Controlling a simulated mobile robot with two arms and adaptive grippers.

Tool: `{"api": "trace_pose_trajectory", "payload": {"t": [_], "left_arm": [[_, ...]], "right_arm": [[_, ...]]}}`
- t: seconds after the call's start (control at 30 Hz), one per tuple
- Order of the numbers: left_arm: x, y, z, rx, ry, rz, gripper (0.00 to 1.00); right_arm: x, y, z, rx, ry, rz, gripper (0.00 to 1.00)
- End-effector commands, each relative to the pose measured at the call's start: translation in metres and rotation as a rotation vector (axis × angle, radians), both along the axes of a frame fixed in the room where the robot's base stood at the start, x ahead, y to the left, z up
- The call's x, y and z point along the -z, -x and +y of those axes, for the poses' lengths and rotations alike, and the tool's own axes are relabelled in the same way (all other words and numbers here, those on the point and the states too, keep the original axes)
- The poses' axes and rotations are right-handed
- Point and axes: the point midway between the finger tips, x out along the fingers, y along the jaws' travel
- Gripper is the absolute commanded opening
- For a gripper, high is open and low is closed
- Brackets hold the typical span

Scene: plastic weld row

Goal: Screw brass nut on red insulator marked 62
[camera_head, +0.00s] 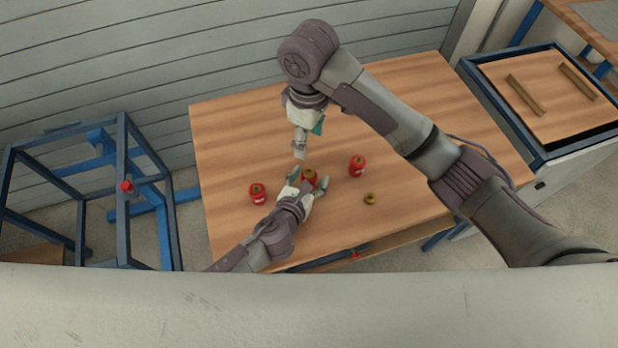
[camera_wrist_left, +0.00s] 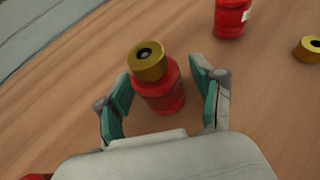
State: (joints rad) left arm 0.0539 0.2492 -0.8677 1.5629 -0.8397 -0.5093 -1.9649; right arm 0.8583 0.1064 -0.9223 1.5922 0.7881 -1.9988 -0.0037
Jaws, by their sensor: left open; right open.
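A red insulator (camera_head: 310,181) with a brass nut (camera_wrist_left: 148,61) on top stands upright on the table. My left gripper (camera_head: 306,184) is open with its fingers on either side of this insulator. In the left wrist view the red body (camera_wrist_left: 163,95) sits between the fingers, with gaps to both. A loose brass nut (camera_head: 370,199) lies on the table. My right gripper (camera_head: 300,152) is open and empty above the middle insulator. No number is readable.
The wooden table (camera_head: 235,140) is clear at its back and left. A blue metal frame (camera_head: 125,165) stands on the floor to the left. A blue-edged bench (camera_head: 500,95) with two wooden bars stands at the right.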

Motion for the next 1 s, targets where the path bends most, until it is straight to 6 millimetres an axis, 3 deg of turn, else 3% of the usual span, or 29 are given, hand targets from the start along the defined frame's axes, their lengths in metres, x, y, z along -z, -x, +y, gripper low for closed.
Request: {"api": "trace_pose_trajectory", "payload": {"t": [0.6, 1.0], "left_arm": [[-0.040, 0.093, 0.036, 0.001, -0.001, 0.002, 0.67], [-0.045, 0.102, 0.040, 0.000, 0.000, 0.001, 0.67]], "right_arm": [[0.000, 0.000, 0.000, 0.000, 0.000, 0.000, 0.58], [0.000, 0.000, 0.000, 0.000, 0.000, 0.000, 0.58]]}}
